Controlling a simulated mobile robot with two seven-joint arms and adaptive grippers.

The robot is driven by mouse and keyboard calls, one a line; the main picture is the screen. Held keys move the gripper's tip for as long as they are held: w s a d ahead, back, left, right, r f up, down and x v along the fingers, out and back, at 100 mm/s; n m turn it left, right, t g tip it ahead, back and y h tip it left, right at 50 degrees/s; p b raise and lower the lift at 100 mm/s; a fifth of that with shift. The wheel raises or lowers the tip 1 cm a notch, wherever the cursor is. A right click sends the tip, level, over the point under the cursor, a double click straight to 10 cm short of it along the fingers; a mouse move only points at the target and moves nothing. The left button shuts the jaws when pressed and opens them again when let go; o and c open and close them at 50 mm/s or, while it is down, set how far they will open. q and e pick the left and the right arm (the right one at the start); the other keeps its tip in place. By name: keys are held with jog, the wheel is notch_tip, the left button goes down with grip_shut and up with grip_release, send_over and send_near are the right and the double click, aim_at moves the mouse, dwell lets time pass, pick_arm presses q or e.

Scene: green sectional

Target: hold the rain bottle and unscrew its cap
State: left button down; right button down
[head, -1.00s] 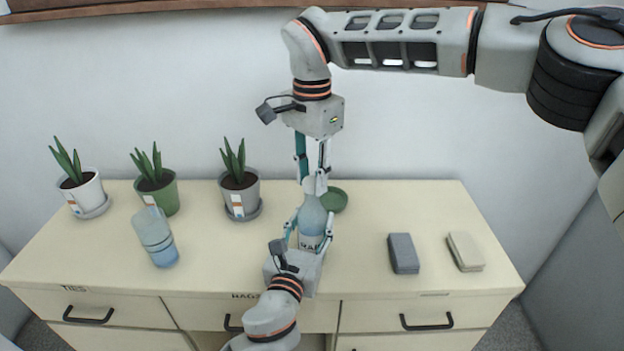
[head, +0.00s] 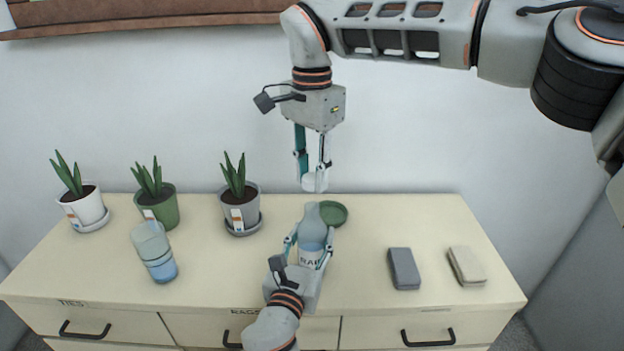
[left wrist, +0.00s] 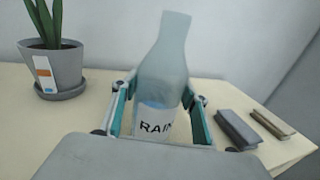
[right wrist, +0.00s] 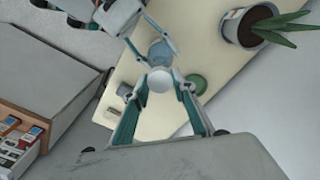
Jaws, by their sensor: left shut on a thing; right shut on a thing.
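The rain bottle (head: 312,228) stands upright on the cabinet top, pale blue-grey with a white label. It also shows in the left wrist view (left wrist: 163,75), its neck bare and the label reading RAIN partly visible. My left gripper (head: 309,246) is shut around the bottle's body. My right gripper (head: 314,182) is above the bottle, shut on the white cap (head: 314,181). The cap is clear of the bottle's mouth, with a gap between them. In the right wrist view the cap (right wrist: 160,80) sits between the fingertips, with the bottle beyond it.
A green dish (head: 334,213) sits just behind the bottle. Three potted plants, one in a grey pot (head: 240,212), and a clear container of blue liquid (head: 155,252) stand left. A dark block (head: 404,268) and a pale block (head: 467,266) lie right, with free room between.

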pick_arm(q)
jog(key=c, duration=1)
grip_release()
jog(key=shift+c, duration=0.2)
